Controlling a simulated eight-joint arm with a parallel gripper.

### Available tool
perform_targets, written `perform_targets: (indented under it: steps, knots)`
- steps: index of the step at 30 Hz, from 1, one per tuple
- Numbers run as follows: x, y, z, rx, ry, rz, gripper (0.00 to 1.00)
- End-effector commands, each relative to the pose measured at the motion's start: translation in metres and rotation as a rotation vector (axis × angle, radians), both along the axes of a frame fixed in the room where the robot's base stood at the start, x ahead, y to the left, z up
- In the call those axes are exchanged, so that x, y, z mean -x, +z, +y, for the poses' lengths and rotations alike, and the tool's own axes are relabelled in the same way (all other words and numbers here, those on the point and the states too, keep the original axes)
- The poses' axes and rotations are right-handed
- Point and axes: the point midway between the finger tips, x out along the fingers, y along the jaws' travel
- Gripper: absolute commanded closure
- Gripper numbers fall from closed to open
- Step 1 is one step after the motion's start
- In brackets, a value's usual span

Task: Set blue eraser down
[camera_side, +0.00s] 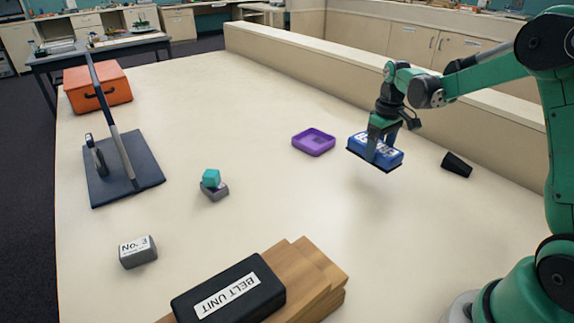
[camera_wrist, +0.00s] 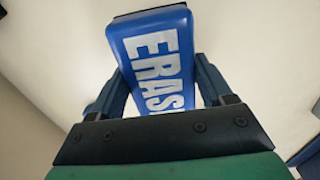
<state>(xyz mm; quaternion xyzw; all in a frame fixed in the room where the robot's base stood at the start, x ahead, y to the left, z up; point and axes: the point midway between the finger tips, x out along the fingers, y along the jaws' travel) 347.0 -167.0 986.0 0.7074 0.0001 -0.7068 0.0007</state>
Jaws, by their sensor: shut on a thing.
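The blue eraser (camera_side: 378,152) has white lettering on its top and a dark underside. My gripper (camera_side: 383,143) is shut on it and holds it above the pale table, with a faint shadow below. In the wrist view the eraser (camera_wrist: 152,62) lies between the two fingers of my gripper (camera_wrist: 160,90), its lettering partly hidden by the gripper body. The exact gap between eraser and table is hard to tell.
A purple tray (camera_side: 314,142) lies left of the eraser, and a small black block (camera_side: 457,165) lies to its right. A teal cube (camera_side: 211,178) sits on a grey block (camera_side: 214,192). A belt unit (camera_side: 229,291) rests on wooden boards (camera_side: 312,272). A low wall (camera_side: 330,68) edges the table.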

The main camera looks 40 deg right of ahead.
Motion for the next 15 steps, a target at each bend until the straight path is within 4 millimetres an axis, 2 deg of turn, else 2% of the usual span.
perform_targets:
  steps: [5,10,15]
  knots:
    - [0.000,-0.017,0.000,0.000,0.000,0.000,0.79]
    - [0.000,-0.043,0.000,0.000,0.000,0.000,0.79]
    - [0.000,-0.051,0.000,0.000,0.000,0.000,0.79]
